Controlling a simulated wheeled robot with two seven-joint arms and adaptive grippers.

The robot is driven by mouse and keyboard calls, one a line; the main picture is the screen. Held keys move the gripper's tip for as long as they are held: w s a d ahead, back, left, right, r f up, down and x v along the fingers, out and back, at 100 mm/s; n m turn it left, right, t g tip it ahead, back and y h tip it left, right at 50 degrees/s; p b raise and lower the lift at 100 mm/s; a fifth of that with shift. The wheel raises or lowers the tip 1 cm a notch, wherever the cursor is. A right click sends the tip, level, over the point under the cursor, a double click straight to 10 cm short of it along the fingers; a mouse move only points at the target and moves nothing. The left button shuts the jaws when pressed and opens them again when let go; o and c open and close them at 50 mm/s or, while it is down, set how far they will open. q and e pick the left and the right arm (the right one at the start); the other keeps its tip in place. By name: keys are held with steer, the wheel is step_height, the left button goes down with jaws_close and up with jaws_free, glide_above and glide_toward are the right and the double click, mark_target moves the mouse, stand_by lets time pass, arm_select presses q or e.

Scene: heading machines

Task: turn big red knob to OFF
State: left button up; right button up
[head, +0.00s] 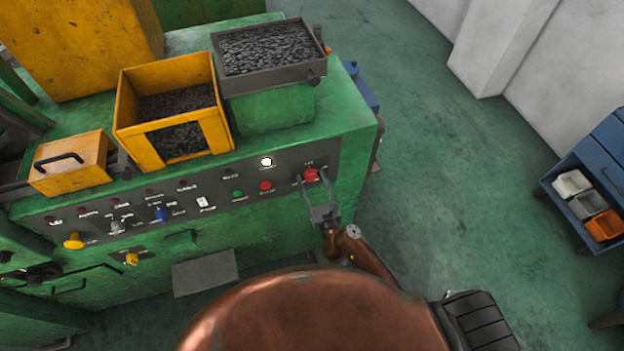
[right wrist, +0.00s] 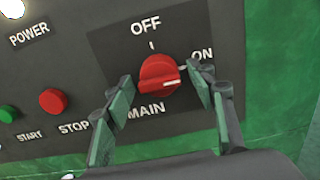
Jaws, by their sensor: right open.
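The big red knob (head: 311,175) sits at the right end of the green machine's dark control panel. In the right wrist view the red knob (right wrist: 159,75) shows a white pointer line aimed right, towards the ON side; the OFF mark (right wrist: 146,27) is above it. My right gripper (head: 322,196) is just in front of the knob. In the right wrist view its fingers (right wrist: 160,88) are apart, one at each side of the knob's lower part, with gaps visible; I cannot tell contact. My left gripper is not in view.
A small red STOP button (right wrist: 53,101) and a green START button (right wrist: 8,113) are left of the knob. A lit white POWER lamp (head: 266,161) is above them. A yellow bin (head: 128,110) and grey tray (head: 268,81) stand on the machine.

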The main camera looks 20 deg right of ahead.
steer(key=shift+c, duration=0.4)
steer(key=c, duration=1.1)
